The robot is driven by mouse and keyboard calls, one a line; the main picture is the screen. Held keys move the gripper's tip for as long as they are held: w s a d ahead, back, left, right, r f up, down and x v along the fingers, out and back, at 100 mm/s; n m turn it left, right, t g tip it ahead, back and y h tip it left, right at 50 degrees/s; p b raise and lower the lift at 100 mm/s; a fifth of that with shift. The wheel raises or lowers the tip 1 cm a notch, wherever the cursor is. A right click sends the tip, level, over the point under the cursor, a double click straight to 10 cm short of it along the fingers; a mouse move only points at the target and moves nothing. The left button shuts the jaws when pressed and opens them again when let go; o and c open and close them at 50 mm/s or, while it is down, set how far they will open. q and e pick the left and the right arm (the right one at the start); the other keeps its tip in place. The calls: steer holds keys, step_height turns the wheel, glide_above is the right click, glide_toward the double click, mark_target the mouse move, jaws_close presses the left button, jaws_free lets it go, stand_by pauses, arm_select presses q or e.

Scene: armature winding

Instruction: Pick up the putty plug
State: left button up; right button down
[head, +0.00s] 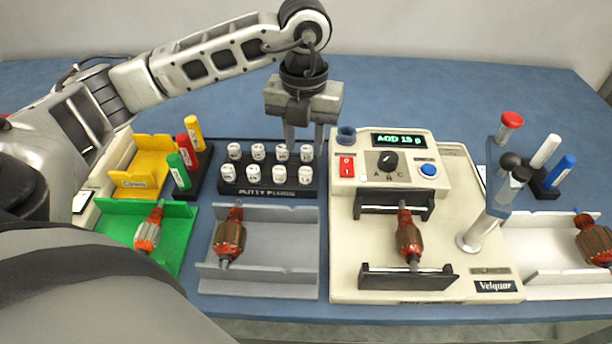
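Several white putty plugs with dark markings stand in two rows in a black rack (268,190) labelled as putty plugs. The back row's right-most plug (306,153) is at the lower ends of my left gripper's fingers. The front row's right-most plug (305,175) stands just in front of it. My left gripper (304,148) points down over the rack's back right, its two fingers apart with one on each side of that back plug in the picture. I cannot tell whether they touch it. My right gripper is out of view.
A cream balancing machine (345,240) with a lit display (398,140) and an armature (409,240) stands right of the rack. A grey tray (285,250) with another armature (230,238) lies in front. Coloured markers and a yellow bin (143,183) are at left. The table behind is clear.

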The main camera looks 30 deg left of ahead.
arm_select(q)
steer(key=shift+w+f+p, duration=0.15)
steer(key=shift+f+p, duration=0.3)
steer(key=shift+f, duration=3.55)
steer(key=c, duration=0.5)
